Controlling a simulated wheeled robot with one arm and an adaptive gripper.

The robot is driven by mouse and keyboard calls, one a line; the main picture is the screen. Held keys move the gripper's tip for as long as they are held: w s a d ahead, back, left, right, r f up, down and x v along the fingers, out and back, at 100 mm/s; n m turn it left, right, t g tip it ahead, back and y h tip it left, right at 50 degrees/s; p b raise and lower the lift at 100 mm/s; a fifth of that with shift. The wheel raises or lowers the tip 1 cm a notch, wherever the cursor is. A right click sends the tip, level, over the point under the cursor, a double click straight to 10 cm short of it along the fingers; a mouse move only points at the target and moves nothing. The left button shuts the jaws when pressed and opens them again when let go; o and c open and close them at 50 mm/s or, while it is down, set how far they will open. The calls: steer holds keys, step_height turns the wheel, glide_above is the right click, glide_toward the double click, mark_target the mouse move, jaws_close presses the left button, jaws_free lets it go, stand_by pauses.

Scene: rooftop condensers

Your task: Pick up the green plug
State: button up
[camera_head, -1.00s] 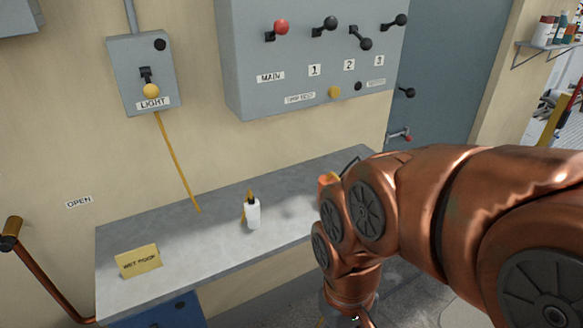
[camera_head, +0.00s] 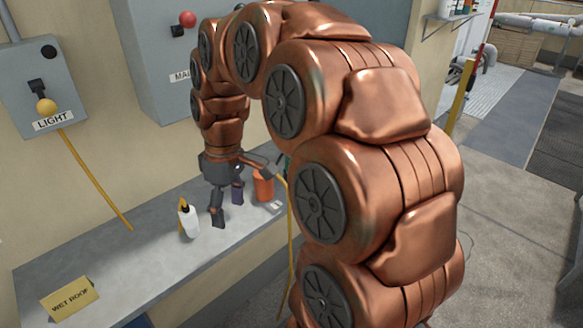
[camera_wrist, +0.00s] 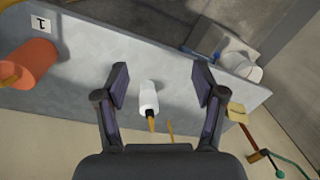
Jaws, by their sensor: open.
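I cannot make out a green plug for certain. A small green piece (camera_wrist: 279,173) with a thin green line shows at the lower right corner of the wrist view. A dark green sliver (camera_head: 284,161) shows beside my arm in the head view; what it belongs to is hidden. My gripper (camera_head: 228,205) is open and empty, pointing down over the grey bench. In the wrist view its fingers (camera_wrist: 160,82) stand apart, with a white bottle (camera_wrist: 148,97) with a dark and yellow tip seen between them. The bottle (camera_head: 189,222) stands left of the fingers in the head view.
An orange cylinder (camera_head: 264,186) stands on the bench (camera_head: 130,255) right of my gripper; it also shows in the wrist view (camera_wrist: 32,62). A yellow WET ROOF sign (camera_head: 70,299) stands at the bench's left end. Wall boxes (camera_head: 48,85) with levers are behind.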

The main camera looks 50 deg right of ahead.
steer(key=w+d+n, duration=0.1)
steer(key=w+d, duration=0.2)
steer(key=d, duration=0.6)
steer(key=w+d+f+n+t, duration=0.1)
steer(key=w+d, duration=0.2)
steer(key=d, duration=0.7)
steer(key=w+d+n, duration=0.1)
steer(key=w+d, duration=0.2)
steer(key=d, duration=0.6)
steer(key=shift+w+d+f+n+t, duration=0.3)
steer(key=shift+d+f+t, duration=0.05)
steer(key=shift+d+t, duration=0.05)
steer(key=shift+d+f+p, duration=0.25)
steer(key=shift+f+p, duration=0.05)
steer(key=shift+p, duration=0.05)
steer(key=shift+a+f, duration=0.2)
steer(key=shift+f, duration=0.75)
steer(key=shift+w+f+p, duration=0.15)
steer(key=shift+f+p, duration=0.55)
steer(key=shift+f, duration=0.65)
steer(key=shift+w+f+p, duration=0.15)
steer(key=shift+f+p, duration=0.55)
steer(key=shift+f, duration=0.65)
steer(key=c, duration=1.3)
